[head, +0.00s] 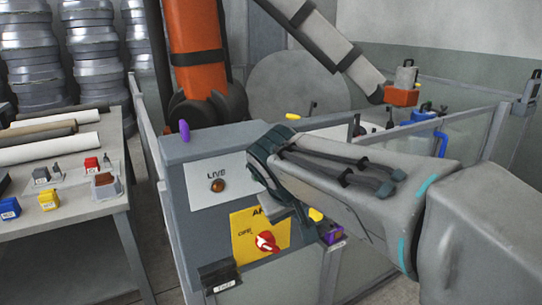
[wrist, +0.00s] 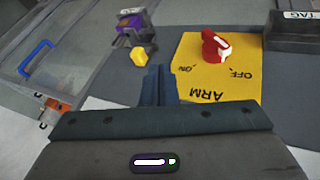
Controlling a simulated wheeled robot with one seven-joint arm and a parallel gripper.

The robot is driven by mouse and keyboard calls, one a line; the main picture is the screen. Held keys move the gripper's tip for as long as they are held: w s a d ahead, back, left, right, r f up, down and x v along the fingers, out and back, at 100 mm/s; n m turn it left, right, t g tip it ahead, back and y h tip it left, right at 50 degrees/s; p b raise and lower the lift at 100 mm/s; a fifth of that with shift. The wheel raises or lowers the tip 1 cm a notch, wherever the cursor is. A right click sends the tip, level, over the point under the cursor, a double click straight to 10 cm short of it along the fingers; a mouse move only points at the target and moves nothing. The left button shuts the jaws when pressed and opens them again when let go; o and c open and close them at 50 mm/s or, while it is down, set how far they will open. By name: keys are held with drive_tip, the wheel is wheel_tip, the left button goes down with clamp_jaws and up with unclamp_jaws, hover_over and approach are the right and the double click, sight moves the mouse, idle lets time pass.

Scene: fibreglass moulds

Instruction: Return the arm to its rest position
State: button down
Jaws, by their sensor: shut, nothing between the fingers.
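My arm (head: 345,185) reaches in from the right of the head view, in front of a grey control box (head: 175,160). My gripper (head: 303,222) points down near the box's front face. In the wrist view its dark fingers (wrist: 158,72) are together and hold nothing. They sit beside a yellow plate (wrist: 190,75) marked ARM, ON and OFF, which bears a red rotary switch (wrist: 216,48). The switch also shows in the head view (head: 266,242). Whether the fingers touch the plate I cannot tell. A purple lock (wrist: 130,24) with a yellow piece (wrist: 139,56) is close by.
An amber lamp (head: 217,186) marked LIVE and a purple knob (head: 184,130) are on the box. A tag holder (head: 220,276) is at its lower edge. Clear fence panels (head: 470,140) stand behind my arm. A table (head: 70,228) with rolls and small padlocks is at left.

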drive_tip(key=s+d+r+m+g+y+p, duration=0.1)
drive_tip(key=s+d+r+m+p, duration=0.1)
drive_tip(key=s+d+p, duration=0.2)
drive_tip(key=s+d+r+m+g+y+p, duration=0.1)
drive_tip(key=s+d+g+p, duration=0.1)
drive_tip(key=s+p, duration=0.8)
drive_tip(key=shift+s+d+r+m+y+p, duration=0.35)
drive_tip(key=shift+s+d+r+m+y, duration=0.05)
drive_tip(key=shift+d, duration=0.45)
